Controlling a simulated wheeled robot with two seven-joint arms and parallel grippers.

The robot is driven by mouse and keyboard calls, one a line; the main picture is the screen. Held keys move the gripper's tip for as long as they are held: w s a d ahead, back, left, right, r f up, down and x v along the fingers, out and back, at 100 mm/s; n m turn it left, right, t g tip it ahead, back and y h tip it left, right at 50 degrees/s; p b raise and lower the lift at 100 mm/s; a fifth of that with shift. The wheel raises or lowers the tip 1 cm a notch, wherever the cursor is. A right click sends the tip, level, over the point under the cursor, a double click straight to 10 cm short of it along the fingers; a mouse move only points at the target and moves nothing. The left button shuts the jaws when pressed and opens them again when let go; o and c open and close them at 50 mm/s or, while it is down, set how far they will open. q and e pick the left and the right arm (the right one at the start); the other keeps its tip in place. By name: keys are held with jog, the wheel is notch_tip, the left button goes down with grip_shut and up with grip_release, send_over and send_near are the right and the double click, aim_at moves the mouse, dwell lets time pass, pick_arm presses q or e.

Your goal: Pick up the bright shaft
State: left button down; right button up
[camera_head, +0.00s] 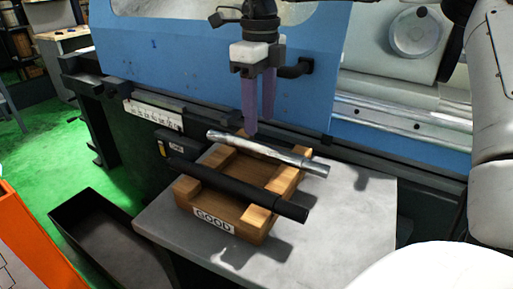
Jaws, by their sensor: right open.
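The bright shaft (284,156) is a shiny silver rod. It lies across the back of a wooden rack (213,203) labelled GOOD, which stands on a grey table. A black shaft (233,188) lies across the front of the same rack, roughly parallel to it. My right gripper (259,128) points down with purple fingers and is open and empty. Its fingertips appear just above or behind the bright shaft, near its middle; I cannot tell the exact gap. My left gripper is not in view.
A blue grinder (215,60) with a dark handle stands close behind the rack. The grey tabletop (357,205) is clear to the right. A dark open bin (105,240) and an orange object (35,250) are at lower left.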

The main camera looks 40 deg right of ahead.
aim_at(262, 144)
jog(key=f, duration=0.4)
jog(key=s+f, duration=0.1)
jog(key=f, duration=0.2)
jog(key=shift+d, duration=0.25)
jog(key=shift+w+f, duration=0.1)
jog(key=shift+f, duration=0.3)
grip_shut()
jog(key=shift+w+r, duration=0.15)
jog(key=shift+r, duration=0.1)
